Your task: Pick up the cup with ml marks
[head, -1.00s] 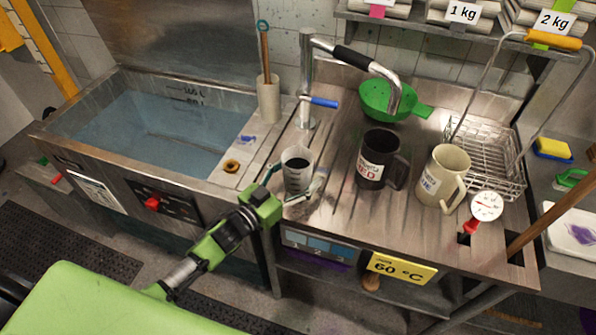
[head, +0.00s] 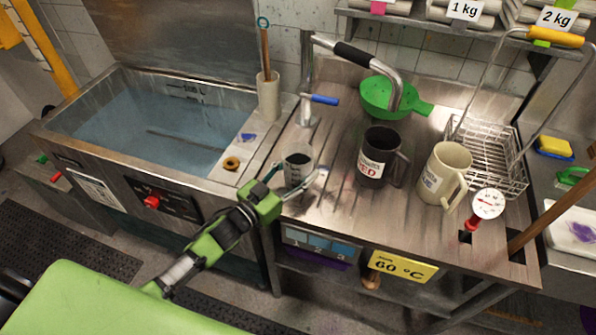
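The clear measuring cup (head: 298,168), with dark contents, stands on the steel counter left of the dark mug. Its marks are too small to read in the head view. My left gripper (head: 296,184) is low at the counter's front edge. Its fingers are spread, one on each side of the cup, with the cup between them. A small gap seems to show beside the cup; any contact is hard to tell. My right gripper is not in view.
A dark mug (head: 377,158) with a label and a cream jug (head: 444,174) stand to the right. A faucet (head: 307,90) and green colander (head: 380,96) are behind. A water-filled sink (head: 150,130) lies left; a wire rack (head: 490,155) and thermometer (head: 488,204) are right.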

